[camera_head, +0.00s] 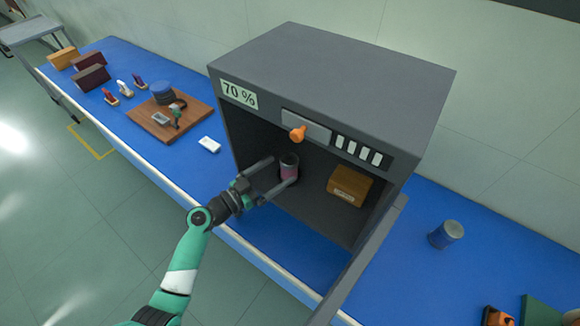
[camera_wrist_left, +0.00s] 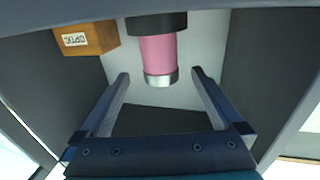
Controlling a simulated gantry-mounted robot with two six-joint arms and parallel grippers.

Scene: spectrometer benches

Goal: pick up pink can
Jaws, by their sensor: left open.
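The pink can (camera_head: 289,171) stands inside the open grey spectrometer box, left of a brown box. It has a dark band at one end and a silver rim at the other, as the left wrist view (camera_wrist_left: 158,55) shows. My left gripper (camera_head: 284,172) reaches into the box's opening with its fingers spread, at the can. In the left wrist view the open fingers (camera_wrist_left: 160,76) lie to either side of the can's silver end, with gaps on both sides. My right gripper is not in view.
The grey spectrometer (camera_head: 330,65) has side walls close around the gripper and an open door at right. The brown box (camera_head: 349,186) sits right of the can. A blue can (camera_head: 445,234) stands on the blue bench outside. A wooden board (camera_head: 185,128) with items lies at left.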

